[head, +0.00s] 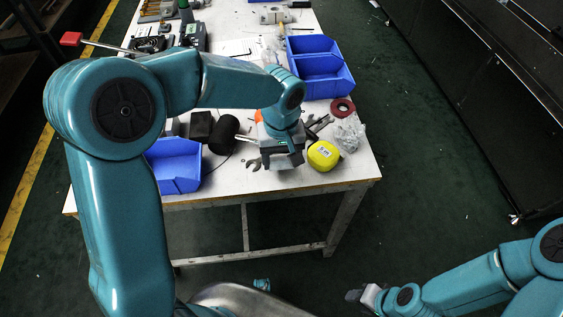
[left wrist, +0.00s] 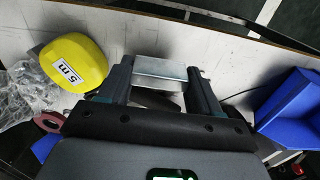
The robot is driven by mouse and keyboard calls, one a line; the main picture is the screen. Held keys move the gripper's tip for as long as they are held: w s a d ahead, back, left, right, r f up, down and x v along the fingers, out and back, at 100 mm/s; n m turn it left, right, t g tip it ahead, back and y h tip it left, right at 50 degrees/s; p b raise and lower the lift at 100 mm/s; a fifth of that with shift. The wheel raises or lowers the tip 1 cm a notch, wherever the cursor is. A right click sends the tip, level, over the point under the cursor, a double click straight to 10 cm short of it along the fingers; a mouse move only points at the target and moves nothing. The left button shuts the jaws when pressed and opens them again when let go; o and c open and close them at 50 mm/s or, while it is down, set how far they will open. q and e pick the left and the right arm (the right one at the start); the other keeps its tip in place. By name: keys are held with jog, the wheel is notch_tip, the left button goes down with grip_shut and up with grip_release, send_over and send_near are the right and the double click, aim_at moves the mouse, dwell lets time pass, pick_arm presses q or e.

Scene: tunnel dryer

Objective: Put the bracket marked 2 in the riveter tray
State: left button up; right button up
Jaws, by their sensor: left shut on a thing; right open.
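My left gripper (head: 283,160) is shut on a silvery metal bracket, above or at the near edge of the white table; its exact height is hard to judge. In the left wrist view the bracket (left wrist: 163,72) lies between the two fingertips of that gripper (left wrist: 160,84). No number shows on its visible face. Two blue bins stand on the table: a divided one (head: 322,78) at the back right and one (head: 176,168) at the near left. I cannot tell which, if either, is the riveter tray. My right gripper (head: 365,297) is open and empty, low over the floor at right.
A yellow tape measure (head: 322,155) stands right beside the left gripper. A wrench (head: 254,164), black mallet head (head: 224,136), red tape roll (head: 342,107) and clear plastic bag (head: 349,134) lie close by. Several tools crowd the far end. The white table (head: 216,182) has some bare surface near its front edge.

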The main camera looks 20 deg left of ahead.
pick_arm(q)
notch_tip(320, 180, down, 2)
jog(key=shift+w+f, duration=0.1)
jog(key=shift+f, duration=0.1)
jog(key=shift+r, duration=0.1)
jog(key=shift+f, duration=0.2)
jog(key=o, duration=1.2)
jog(key=shift+c, duration=0.2)
